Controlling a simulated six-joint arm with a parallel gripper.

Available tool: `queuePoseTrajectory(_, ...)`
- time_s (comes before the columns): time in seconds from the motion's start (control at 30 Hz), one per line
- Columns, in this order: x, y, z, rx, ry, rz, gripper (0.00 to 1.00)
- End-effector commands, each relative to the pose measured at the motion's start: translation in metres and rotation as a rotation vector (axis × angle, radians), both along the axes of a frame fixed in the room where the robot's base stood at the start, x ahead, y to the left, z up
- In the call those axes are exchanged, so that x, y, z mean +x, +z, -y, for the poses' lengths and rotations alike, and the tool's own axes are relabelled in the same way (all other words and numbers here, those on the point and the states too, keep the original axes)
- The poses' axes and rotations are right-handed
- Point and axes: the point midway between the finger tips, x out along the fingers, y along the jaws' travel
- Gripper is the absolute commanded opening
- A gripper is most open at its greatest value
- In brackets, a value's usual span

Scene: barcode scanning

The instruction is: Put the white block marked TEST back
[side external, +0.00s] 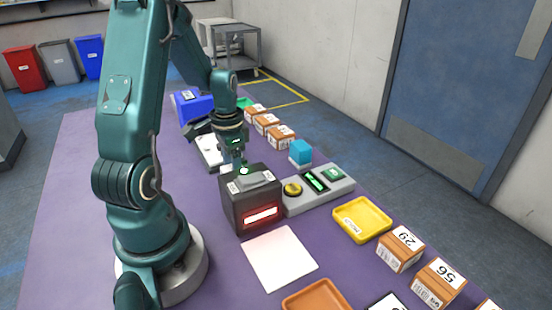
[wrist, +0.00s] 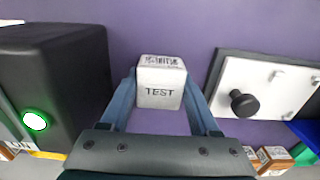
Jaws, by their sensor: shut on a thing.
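The white block marked TEST (wrist: 160,92) is between the two blue fingers of my gripper (wrist: 160,72) in the wrist view. The gripper is shut on it, with TEST on the side facing the camera and small dark print on its top. In the side view my gripper (side external: 240,164) points down just behind the dark scanner box (side external: 240,208) with the red-lit window.
A white panel with a black knob (wrist: 275,90) lies right of the block. A button console (side external: 320,190), blue cube (side external: 300,150), yellow tray (side external: 362,220), pale pad (side external: 280,258) and orange tray (side external: 316,296) surround the scanner. Numbered cartons (side external: 400,250) line the right edge; a blue bin (side external: 192,106) stands behind.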

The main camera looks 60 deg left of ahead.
Motion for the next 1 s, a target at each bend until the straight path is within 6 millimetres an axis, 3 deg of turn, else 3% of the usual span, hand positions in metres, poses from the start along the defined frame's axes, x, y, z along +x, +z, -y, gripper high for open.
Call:
queuePoseTrajectory(0.13,0.0,-0.003,0.0,-0.001,0.0,-0.001,0.01)
queuePoseTrajectory(0.17,0.0,-0.003,0.0,-0.001,0.0,-0.001,0.66)
queuePoseTrajectory(0.23,0.0,-0.003,0.0,-0.001,0.0,-0.001,0.92)
queuePoseTrajectory(0.67,0.001,0.003,-0.001,0.003,0.0,0.003,0.92)
queuePoseTrajectory(1.0,0.001,0.062,-0.001,0.007,0.0,0.007,0.92)
